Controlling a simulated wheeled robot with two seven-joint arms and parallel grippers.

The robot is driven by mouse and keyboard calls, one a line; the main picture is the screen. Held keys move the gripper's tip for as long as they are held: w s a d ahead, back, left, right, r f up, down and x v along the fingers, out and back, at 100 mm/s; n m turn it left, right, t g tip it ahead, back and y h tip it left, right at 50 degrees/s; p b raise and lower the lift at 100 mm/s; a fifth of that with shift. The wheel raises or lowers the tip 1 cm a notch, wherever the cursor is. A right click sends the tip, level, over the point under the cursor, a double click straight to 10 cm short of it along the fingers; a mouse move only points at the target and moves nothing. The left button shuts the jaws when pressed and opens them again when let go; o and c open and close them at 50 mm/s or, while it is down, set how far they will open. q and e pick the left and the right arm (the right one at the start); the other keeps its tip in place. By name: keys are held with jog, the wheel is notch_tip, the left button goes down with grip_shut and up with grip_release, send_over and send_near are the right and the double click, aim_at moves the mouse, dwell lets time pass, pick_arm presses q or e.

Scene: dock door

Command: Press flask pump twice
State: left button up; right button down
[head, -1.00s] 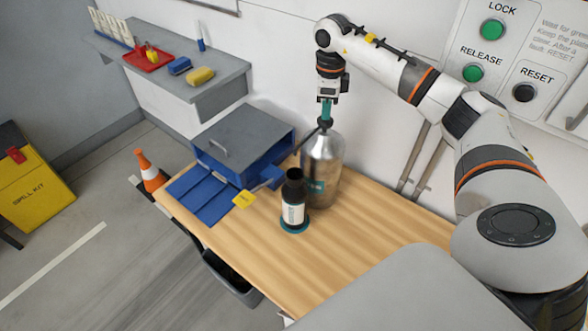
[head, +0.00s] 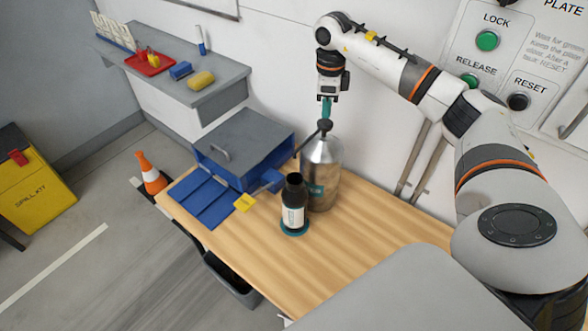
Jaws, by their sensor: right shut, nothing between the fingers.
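The flask (head: 323,165) is a silver metal bottle standing upright on the wooden table. Its dark pump head (head: 325,125) with a spout to the left tops it. My right gripper (head: 326,114) points straight down, shut and empty, with its teal fingertips right above the pump head. I cannot tell whether the tips touch it. My left gripper is not in view.
A black and white cup-like container (head: 293,205) stands on a teal base in front of the flask. The table's front right (head: 345,245) is clear.

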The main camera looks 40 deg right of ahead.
notch_tip(320, 180, up, 6)
jog(key=p, duration=0.4)
jog(key=shift+p, duration=0.3)
jog(key=shift+f, duration=0.1)
